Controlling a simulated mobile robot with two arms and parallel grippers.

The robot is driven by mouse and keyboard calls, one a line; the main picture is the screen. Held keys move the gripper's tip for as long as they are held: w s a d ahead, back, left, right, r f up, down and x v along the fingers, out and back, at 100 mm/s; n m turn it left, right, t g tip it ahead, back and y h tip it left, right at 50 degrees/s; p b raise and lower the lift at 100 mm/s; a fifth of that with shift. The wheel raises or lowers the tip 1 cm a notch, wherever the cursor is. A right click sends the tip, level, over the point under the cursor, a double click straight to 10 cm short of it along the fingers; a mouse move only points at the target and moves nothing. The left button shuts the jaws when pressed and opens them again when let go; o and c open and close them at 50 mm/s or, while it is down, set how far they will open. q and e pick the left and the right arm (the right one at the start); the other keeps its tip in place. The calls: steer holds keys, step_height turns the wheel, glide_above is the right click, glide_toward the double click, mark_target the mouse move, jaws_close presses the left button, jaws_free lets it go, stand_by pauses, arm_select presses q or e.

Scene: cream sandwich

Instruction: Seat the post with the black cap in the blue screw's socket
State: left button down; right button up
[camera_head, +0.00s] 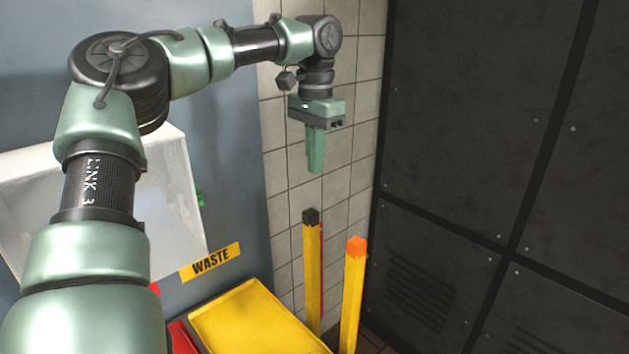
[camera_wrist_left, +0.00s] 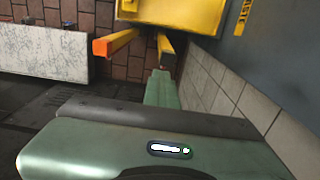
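The post with the black cap (camera_head: 312,270) is a square yellow post standing upright by the tiled wall. It also shows from above in the left wrist view (camera_wrist_left: 166,50), partly behind my finger. My left gripper (camera_head: 315,170) hangs pointing down above this post, with a clear gap to the cap. Its green fingers look pressed together and empty; they also show in the left wrist view (camera_wrist_left: 158,76). The blue screw and its socket are not visible in either view. My right gripper is not in view.
A yellow post with an orange cap (camera_head: 353,300) stands close to the right of the black-capped one. A yellow tray (camera_head: 250,320) lies at their left, below a WASTE label (camera_head: 211,262). Dark panels (camera_head: 480,150) close off the right side.

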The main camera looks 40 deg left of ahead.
arm_select(q)
steer(key=shift+r, duration=1.15)
steer(key=c, duration=2.2)
jaws_free()
steer(key=shift+c, duration=2.2)
jaws_free()
